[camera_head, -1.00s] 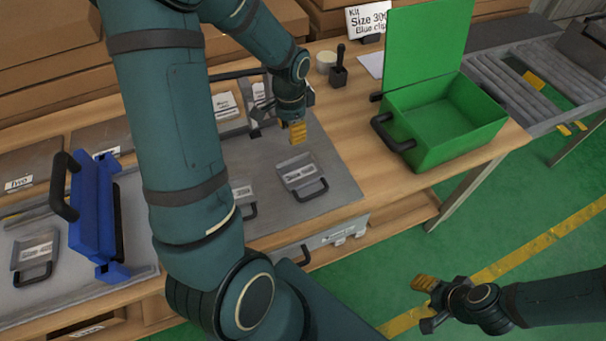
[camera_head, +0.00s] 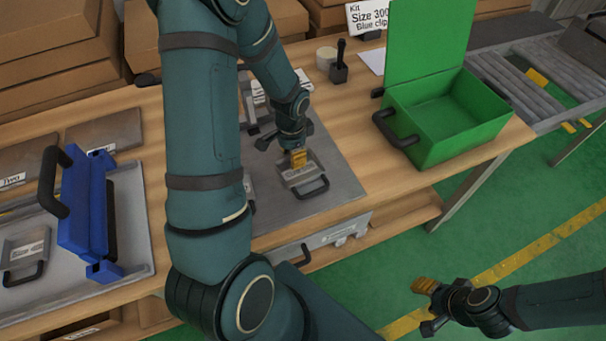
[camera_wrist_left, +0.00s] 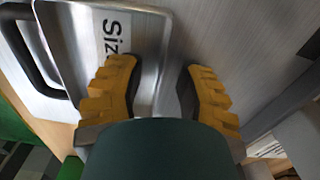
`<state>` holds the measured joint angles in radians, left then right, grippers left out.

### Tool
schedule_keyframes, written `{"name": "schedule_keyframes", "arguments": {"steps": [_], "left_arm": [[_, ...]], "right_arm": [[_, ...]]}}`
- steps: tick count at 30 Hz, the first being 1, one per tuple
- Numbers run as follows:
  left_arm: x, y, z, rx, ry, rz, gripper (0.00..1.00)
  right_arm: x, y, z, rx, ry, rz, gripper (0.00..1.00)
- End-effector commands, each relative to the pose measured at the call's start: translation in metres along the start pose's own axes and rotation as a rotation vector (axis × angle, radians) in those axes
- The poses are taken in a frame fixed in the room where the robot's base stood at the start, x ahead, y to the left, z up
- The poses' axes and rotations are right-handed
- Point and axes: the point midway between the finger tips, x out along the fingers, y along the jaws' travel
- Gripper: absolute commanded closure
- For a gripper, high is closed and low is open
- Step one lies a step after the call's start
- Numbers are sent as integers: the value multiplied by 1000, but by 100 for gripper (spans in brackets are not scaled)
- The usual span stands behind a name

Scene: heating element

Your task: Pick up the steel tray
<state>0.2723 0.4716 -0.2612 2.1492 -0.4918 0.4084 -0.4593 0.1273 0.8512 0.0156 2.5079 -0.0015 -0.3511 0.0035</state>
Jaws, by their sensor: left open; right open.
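A small steel tray (camera_head: 304,184) with a black handle (camera_head: 313,189) lies on the grey metal plate (camera_head: 335,200) on the workbench. My left gripper (camera_head: 298,158) is over its back edge, pointing down, and hides part of it. In the left wrist view the steel tray (camera_wrist_left: 75,35) shows its handle and a label starting "Siz". There my left gripper (camera_wrist_left: 160,90) is open, one yellow finger over the tray and the other beyond its rim. I cannot tell whether they touch. My right gripper (camera_head: 428,306) is open and empty over the floor.
An open green box (camera_head: 465,145) stands right of the plate. A blue clip-like holder (camera_head: 90,215) and another small tray (camera_head: 25,250) are at the left. A black block with a handle (camera_head: 338,65) stands behind. Bench between plate and green box is clear.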

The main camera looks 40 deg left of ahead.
Motion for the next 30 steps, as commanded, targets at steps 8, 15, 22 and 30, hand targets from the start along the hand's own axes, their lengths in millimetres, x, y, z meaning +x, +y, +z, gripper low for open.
{"name": "schedule_keyframes", "arguments": {"steps": [8, 15, 22, 30], "left_arm": [[-1, 0, 0, 0, 0, 0, 100], [-1, 0, 0, 0, 0, 0, 100], [-2, 0, 0, 0, 0, 0, 100], [-41, -1, -1, 0, 4, -2, 100]], "right_arm": [[0, 0, 0, 0, 0, 0, 53], [0, 0, 0, 0, 0, 0, 53], [-1, 0, 0, 0, 0, 0, 53], [-11, -4, 1, 1, -4, 0, 53]]}}
